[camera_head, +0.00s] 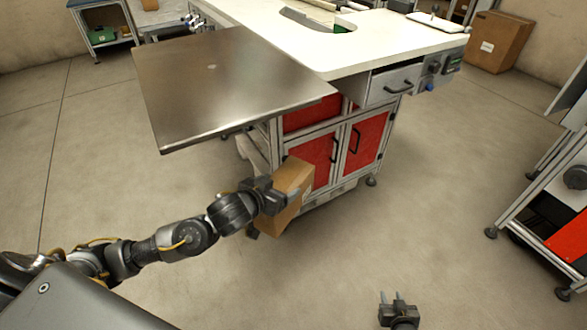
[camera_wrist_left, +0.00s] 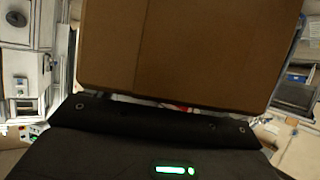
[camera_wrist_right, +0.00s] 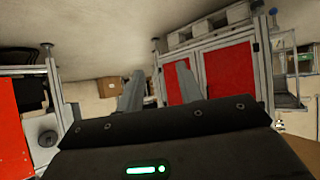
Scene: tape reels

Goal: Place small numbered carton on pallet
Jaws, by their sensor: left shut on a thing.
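The small carton (camera_head: 289,197) is brown cardboard and held tilted in the air by my left gripper (camera_head: 283,190), in front of the workbench's red doors. The carton (camera_wrist_left: 190,50) fills the upper middle of the left wrist view. Its number cannot be read, and the left fingers are mostly hidden by it. My right gripper (camera_head: 398,301) is at the bottom edge of the head view, above the floor. In the right wrist view its two fingers (camera_wrist_right: 158,88) stand apart with nothing between them.
A workbench (camera_head: 405,45) with a metal side plate (camera_head: 225,85) stands ahead, beyond the carton. A larger carton (camera_head: 498,41) sits on the floor at the back right. A framed cart (camera_head: 545,200) stands at the right edge. The floor (camera_head: 440,200) between bench and cart is clear.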

